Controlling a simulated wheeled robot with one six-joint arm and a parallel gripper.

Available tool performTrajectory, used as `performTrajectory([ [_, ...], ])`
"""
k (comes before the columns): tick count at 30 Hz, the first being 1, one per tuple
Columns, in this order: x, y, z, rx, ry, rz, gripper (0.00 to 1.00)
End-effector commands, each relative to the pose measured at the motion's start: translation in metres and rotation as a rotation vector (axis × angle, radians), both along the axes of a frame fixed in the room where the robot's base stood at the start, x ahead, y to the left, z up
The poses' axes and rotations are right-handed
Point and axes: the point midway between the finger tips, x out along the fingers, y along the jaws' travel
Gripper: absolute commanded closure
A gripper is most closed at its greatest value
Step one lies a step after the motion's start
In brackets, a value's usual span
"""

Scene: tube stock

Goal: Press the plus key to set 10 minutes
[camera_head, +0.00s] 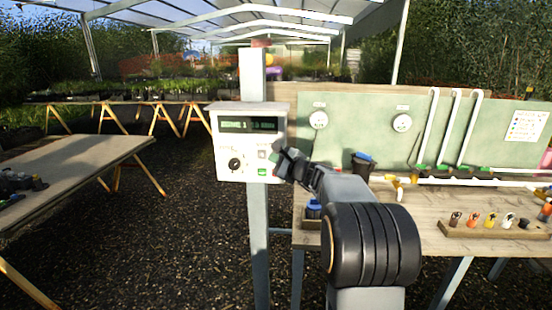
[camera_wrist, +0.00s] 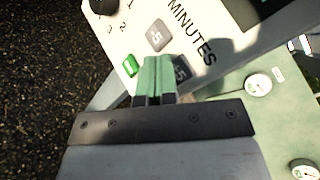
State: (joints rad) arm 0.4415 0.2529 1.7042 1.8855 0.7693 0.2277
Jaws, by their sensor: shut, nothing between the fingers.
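The white control box (camera_head: 224,167) hangs on a post, with a dark display (camera_head: 248,125) whose green text is too small to read surely. Contact cannot be told. My gripper (camera_head: 281,156) also shows in the head view.
A green key (camera_wrist: 130,65) lies left of my fingers, and a black dial (camera_head: 235,163) is on the box's lower left. A wooden bench (camera_head: 430,232) with pipes and a green gauge board (camera_head: 345,120) stands right. Another table (camera_head: 80,165) stands left.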

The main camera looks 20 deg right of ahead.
Motion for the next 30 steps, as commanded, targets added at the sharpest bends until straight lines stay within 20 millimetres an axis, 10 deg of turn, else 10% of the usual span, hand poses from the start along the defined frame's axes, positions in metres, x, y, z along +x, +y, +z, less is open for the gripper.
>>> performTrajectory([
  [30,-0.044,0.025,0.000,0.000,0.000,0.000,1.00],
])
